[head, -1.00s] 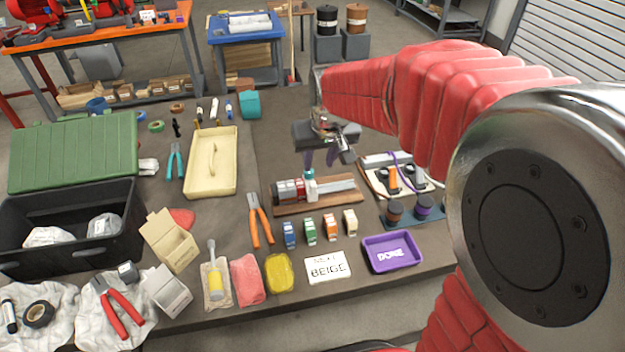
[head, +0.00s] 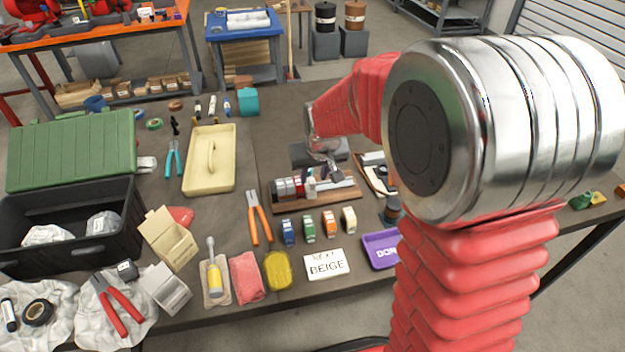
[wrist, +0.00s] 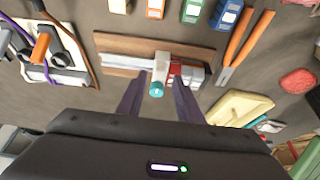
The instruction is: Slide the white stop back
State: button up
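The white stop (wrist: 160,72), with a teal round end facing the wrist camera, sits on a pale rail along a brown wooden board (wrist: 115,44). In the head view the stop (head: 311,185) stands at the right end of a row of red, white and grey pieces (head: 288,188). My gripper (wrist: 158,88) is open, with one dark finger on each side of the stop in the wrist view. Gaps show between the fingers and the stop, and I cannot tell whether either touches. In the head view my gripper (head: 322,168) is just above the rail, partly hidden by my wrist.
Small coloured boxes (head: 309,228) stand in front of the board, with a card reading NEXT BEIGE (head: 326,264) and a purple tray (head: 381,250). Orange-handled pliers (head: 259,218) lie to the left. A board with a purple cord (wrist: 50,50) lies beyond the rail's other end.

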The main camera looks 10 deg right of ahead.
aim_at(312, 181)
jog(key=shift+x, duration=2)
jog(key=shift+c, duration=0.4)
grip_shut()
